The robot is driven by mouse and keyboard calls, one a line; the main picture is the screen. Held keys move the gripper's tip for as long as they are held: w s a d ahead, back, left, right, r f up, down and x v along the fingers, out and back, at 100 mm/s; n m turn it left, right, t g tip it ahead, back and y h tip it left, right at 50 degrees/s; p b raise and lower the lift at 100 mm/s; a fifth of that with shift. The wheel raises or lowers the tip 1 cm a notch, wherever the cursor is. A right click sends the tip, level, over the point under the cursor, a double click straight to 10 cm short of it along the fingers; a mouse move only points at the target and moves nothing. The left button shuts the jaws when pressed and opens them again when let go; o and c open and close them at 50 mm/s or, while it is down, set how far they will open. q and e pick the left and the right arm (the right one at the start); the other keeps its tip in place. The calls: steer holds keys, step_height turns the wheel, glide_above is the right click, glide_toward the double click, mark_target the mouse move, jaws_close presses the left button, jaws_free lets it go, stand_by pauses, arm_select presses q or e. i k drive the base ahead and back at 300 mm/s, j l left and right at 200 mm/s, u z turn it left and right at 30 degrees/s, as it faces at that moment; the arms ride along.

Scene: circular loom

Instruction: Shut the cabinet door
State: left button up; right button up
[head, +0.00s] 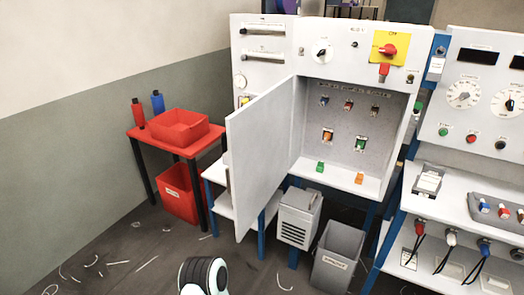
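The cabinet door (265,150) is a light grey panel hinged at the left side of the cabinet opening. It stands wide open, swung out toward me and to the left. The cabinet (355,125) interior is exposed, with several coloured switches and connectors on its back wall and floor. A rounded white and dark part of mine (203,277) shows at the bottom edge, below the door and apart from it. Neither gripper's fingers can be seen.
A red table (168,139) with a red tray (178,127) and two bottles stands at left. A grey bin (338,257) and a vented box (299,219) are below the cabinet. Another control bench (478,120) is at right. Floor in front is mostly clear, with scattered scraps.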

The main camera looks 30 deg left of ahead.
mark_target(258, 133)
steer(key=j+z, duration=0.15)
steer(key=j, duration=0.9)
steer(key=j+z, duration=0.15)
steer(key=j, duration=0.95)
steer(key=k+j+z, duration=0.15)
steer(key=j, duration=0.9)
